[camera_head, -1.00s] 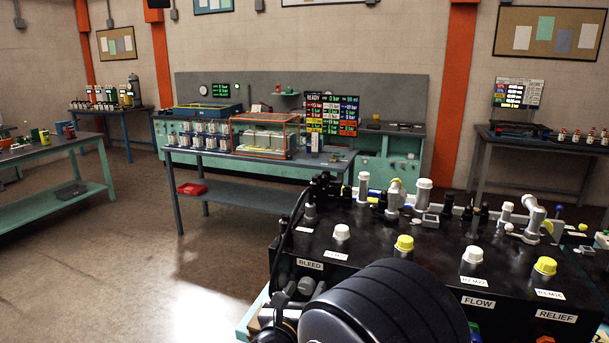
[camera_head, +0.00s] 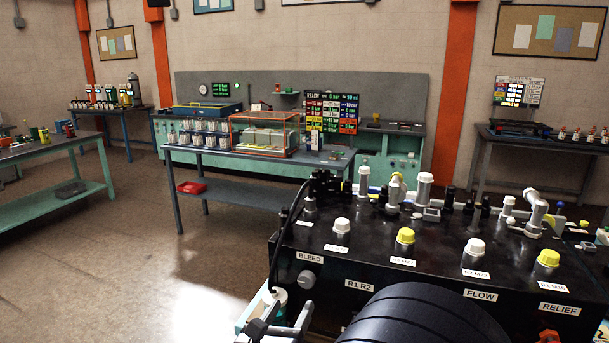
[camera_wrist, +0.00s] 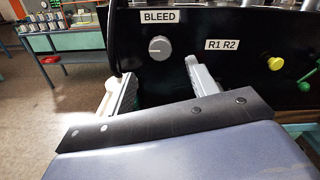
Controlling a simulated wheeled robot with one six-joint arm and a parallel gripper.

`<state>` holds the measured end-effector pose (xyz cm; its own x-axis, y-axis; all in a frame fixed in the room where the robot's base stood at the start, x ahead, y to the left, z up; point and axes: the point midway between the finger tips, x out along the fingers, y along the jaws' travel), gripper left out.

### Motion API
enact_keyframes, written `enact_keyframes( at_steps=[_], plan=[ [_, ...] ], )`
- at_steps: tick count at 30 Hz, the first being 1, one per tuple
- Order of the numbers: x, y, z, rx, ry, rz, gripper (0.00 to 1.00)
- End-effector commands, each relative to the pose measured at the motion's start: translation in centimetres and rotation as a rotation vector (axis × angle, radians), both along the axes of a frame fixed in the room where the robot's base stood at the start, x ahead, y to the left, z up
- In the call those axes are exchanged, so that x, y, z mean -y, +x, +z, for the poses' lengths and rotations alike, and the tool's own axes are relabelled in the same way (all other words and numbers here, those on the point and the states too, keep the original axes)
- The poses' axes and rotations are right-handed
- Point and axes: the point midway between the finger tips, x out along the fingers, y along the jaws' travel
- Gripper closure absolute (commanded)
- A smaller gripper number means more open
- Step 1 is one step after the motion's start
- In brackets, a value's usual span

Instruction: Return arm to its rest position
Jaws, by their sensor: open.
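My gripper (camera_head: 282,322) is low in front of the black hydraulic panel (camera_head: 345,262), at the bottom of the head view. My dark rounded arm link covers part of the panel's front there. In the wrist view, my gripper (camera_wrist: 158,88) has two pale fingers spread wide with nothing between them. The grey BLEED knob (camera_wrist: 159,48) stands beyond the gap, apart from the fingers. The same knob (camera_head: 306,280) shows in the head view above the fingers.
White and yellow capped fittings (camera_head: 405,236) and upright hose ends stand on the panel's top. A yellow knob (camera_wrist: 275,63) and a green handle (camera_wrist: 308,80) project at right. A grey bench (camera_head: 235,190) stands behind; open floor (camera_head: 120,260) lies left.

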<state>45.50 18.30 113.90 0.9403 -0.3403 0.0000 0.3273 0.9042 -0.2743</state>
Motion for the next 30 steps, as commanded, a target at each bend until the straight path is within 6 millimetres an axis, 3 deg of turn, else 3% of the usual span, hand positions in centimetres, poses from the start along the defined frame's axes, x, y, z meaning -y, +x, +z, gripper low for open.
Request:
enact_keyframes(
  at_steps=[6,26,30],
  plan=[
    [-1.1,-2.8,-0.1,0.000,0.000,0.004,0.45],
    [3.0,7.7,0.2,-0.002,-0.001,-0.007,0.45],
    [2.8,7.6,-0.3,0.048,0.130,-0.001,0.45]
  ],
)
